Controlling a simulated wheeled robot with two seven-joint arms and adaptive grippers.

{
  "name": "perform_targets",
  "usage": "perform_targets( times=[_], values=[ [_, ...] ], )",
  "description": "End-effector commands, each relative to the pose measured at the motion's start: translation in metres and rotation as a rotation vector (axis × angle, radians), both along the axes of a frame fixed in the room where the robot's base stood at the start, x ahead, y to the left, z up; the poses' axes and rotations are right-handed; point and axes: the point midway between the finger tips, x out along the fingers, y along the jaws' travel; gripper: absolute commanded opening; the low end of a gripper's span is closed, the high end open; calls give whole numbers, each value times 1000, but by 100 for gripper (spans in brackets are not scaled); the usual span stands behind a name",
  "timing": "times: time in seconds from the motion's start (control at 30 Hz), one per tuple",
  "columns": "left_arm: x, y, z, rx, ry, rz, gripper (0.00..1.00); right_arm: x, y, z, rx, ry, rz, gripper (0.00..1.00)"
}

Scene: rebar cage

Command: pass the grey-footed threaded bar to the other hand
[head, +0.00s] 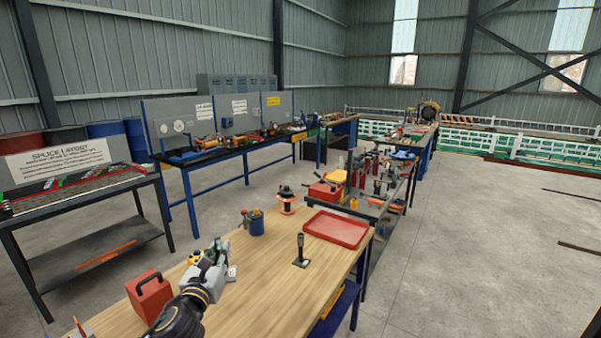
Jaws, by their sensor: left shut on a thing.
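My left gripper (215,257) reaches in from the bottom over the wooden workbench, left of its middle. Its jaws are shut on a slim dark piece, which I take to be the grey-footed threaded bar (218,243); its jaws and housing hide most of it, and its foot is not clear. A dark upright post on a square dark foot (300,250) stands apart on the bench, to the right of the gripper. My right gripper is not in view.
On the workbench (265,300) are a red box with a handle (150,296), a blue cup of tools (256,224), an orange-red spool (287,204) and a red tray (336,229). Bare wood lies right of my gripper. A rack with a splice sign (60,159) stands left.

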Motion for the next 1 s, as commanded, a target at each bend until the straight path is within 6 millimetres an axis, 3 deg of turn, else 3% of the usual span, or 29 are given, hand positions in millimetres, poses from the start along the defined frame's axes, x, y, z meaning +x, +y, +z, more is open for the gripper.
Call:
perform_targets(
  times=[1.0],
  values=[
    [-46,4,-102,-1,1,49,0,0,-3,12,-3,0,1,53]
  ],
)
